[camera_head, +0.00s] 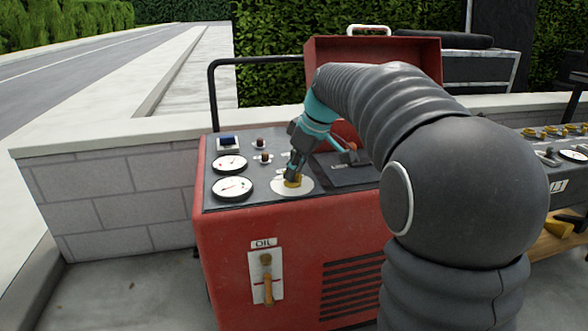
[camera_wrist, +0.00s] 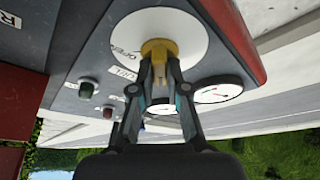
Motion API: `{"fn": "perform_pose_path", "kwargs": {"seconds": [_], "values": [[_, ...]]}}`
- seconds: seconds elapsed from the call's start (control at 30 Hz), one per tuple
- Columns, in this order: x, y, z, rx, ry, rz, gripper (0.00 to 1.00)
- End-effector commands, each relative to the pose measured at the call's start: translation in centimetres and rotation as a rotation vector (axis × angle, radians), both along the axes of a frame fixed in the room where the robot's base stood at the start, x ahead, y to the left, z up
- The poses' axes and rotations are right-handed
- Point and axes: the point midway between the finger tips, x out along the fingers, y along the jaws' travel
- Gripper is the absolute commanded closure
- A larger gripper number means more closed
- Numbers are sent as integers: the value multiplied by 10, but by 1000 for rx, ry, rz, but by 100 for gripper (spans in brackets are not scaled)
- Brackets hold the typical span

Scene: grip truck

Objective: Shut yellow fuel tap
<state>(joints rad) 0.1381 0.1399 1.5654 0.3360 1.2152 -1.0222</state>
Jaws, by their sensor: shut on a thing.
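The yellow fuel tap (camera_head: 292,181) sits at the centre of a round white dial plate on top of the red machine. My gripper (camera_head: 291,176) reaches down to it from above and is shut on it. In the wrist view the yellow tap (camera_wrist: 158,52) is between the fingertips of my gripper (camera_wrist: 159,66). The word OPEN shows on the white plate (camera_wrist: 135,25), and a label reading FUEL is beside it. My fingers hide part of the tap, and I cannot tell its exact turn.
The red machine (camera_head: 290,235) carries two round gauges (camera_head: 232,187), small buttons and a red-handled lever (camera_head: 350,150) near the tap. An oil gauge (camera_head: 266,278) is on its front. A raised red lid (camera_head: 330,50) stands behind. A block wall (camera_head: 120,195) is at left.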

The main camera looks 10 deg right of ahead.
Motion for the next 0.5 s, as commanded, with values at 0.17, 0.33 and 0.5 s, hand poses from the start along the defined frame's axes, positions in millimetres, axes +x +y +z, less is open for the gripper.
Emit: {"fn": "perform_pose_path", "kwargs": {"seconds": [0.17, 0.33, 0.5], "values": [[0, 0, 0, 1, -1, 0, 83], [0, 0, 0, 0, 0, 0, 60], [0, 0, 0, 0, 0, -1, 60]]}}
